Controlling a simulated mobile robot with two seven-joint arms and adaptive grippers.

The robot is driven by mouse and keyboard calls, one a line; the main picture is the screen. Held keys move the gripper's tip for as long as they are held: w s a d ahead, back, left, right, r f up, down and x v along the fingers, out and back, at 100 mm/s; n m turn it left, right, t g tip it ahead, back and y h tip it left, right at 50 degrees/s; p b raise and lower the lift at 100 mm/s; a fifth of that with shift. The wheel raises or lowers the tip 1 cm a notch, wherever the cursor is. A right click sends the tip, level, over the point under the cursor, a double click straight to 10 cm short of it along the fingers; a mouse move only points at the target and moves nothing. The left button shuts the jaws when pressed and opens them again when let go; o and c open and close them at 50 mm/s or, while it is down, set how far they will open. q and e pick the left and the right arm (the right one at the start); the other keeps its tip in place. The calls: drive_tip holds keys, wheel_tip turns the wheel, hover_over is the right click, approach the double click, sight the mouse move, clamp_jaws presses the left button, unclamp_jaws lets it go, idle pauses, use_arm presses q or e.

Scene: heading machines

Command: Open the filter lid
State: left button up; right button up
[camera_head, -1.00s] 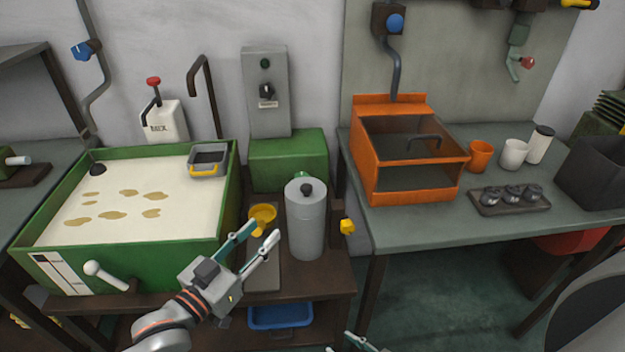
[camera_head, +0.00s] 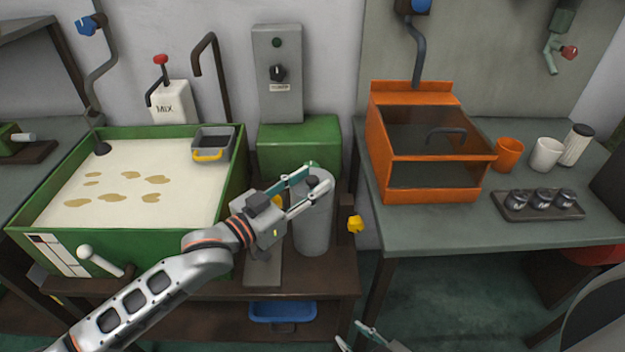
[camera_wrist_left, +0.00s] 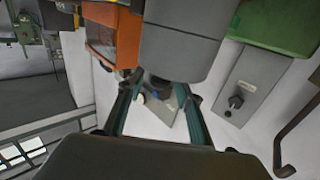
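The filter appears to be the grey cylindrical canister (camera_head: 313,232), upright on the brown bench; its body fills the top of the left wrist view (camera_wrist_left: 180,45). Its lid carries a black knob (camera_head: 312,181), also seen in the wrist view (camera_wrist_left: 159,84). The lid looks seated on the canister. My left gripper (camera_head: 318,178) is at the canister's top, fingers apart on either side of the knob; I cannot tell whether they touch it. The fingers partly hide the lid. My right gripper (camera_head: 356,336) is at the bottom edge, partly cut off, fingers apart and empty.
A green basin (camera_head: 120,245) stands left of the canister, a green box (camera_head: 300,140) with a grey switch panel (camera_head: 278,100) behind it. A yellow knob (camera_head: 355,224) sits just right. An orange box (camera_head: 438,187) with a dark cover stands on the right table.

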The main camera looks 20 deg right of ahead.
use_arm(q)
drive_tip(key=shift+w+d, duration=0.3)
drive_tip(key=shift+d, duration=0.2)
clamp_jaws()
drive_tip(key=shift+r, duration=0.1)
